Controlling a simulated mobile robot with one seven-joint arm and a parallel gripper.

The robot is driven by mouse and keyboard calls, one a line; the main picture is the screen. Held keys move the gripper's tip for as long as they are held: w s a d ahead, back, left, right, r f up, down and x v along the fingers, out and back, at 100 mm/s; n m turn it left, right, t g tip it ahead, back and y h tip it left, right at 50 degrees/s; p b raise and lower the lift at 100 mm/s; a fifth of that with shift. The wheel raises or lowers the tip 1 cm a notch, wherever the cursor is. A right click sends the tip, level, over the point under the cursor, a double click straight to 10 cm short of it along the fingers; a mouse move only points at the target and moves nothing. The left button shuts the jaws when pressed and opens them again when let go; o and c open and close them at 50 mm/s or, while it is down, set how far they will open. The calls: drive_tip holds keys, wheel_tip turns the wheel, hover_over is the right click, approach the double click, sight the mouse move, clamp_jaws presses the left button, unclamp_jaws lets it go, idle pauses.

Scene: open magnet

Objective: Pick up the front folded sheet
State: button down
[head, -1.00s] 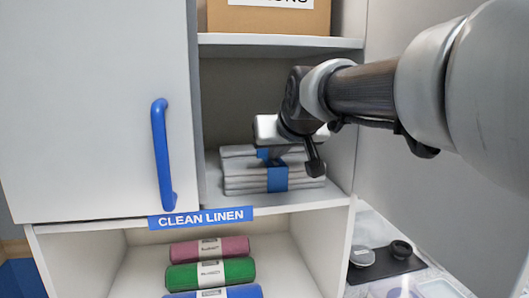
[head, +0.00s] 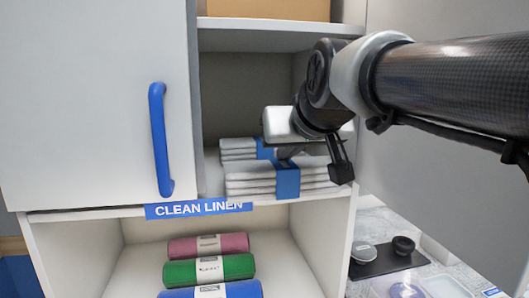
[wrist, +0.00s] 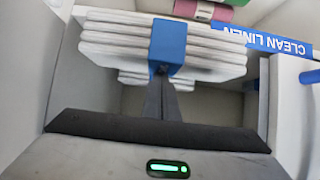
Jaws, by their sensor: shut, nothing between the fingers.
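The front folded sheet (head: 248,180) is a white, layered bundle with a blue band (head: 288,180), lying flat on the shelf. A second folded sheet (head: 237,151) with a blue band lies behind it. In the wrist view, the front sheet (wrist: 113,38) and its blue band (wrist: 168,45) fill the upper middle. My gripper (head: 289,154) is just above and behind the band in the head view. In the wrist view, its shut fingers (wrist: 161,74) meet at the band's lower edge, with nothing between them. I cannot tell whether the tips touch the band.
The cubby has side walls and an upper shelf (head: 260,28) close above my arm. A white door with a blue handle (head: 160,140) stands at left. Rolled pink (head: 208,245), green and blue linens lie below the "CLEAN LINEN" label (head: 199,209). A counter lies at lower right.

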drive_tip(key=shift+s+f, duration=0.1)
drive_tip(key=shift+f, duration=0.55)
drive_tip(key=shift+r+p, duration=0.55)
drive_tip(key=shift+r, duration=0.3)
